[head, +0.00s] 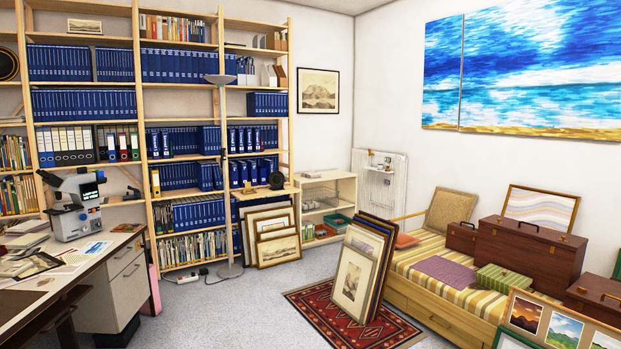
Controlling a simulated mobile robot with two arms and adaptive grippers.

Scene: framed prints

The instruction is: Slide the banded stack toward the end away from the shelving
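A small green-and-cream striped block (503,279) lies on the striped cushion of the low wooden daybed (436,317) at the right. It looks like a banded stack, but it is too small to tell its layers. It sits in front of a large brown case (529,255), to the right of a flat purple cloth or folder (447,272). The tall shelving (138,110), full of blue binders, stands along the left and back wall, beyond the daybed's far end. Neither of my grippers shows in the head view.
Framed prints (354,282) lean against the daybed's far end on a red rug (330,318). Another brown case (597,298) and a panel of small pictures (563,326) crowd the near end. A desk with a microscope (74,205) stands left. Grey floor (235,312) between is clear.

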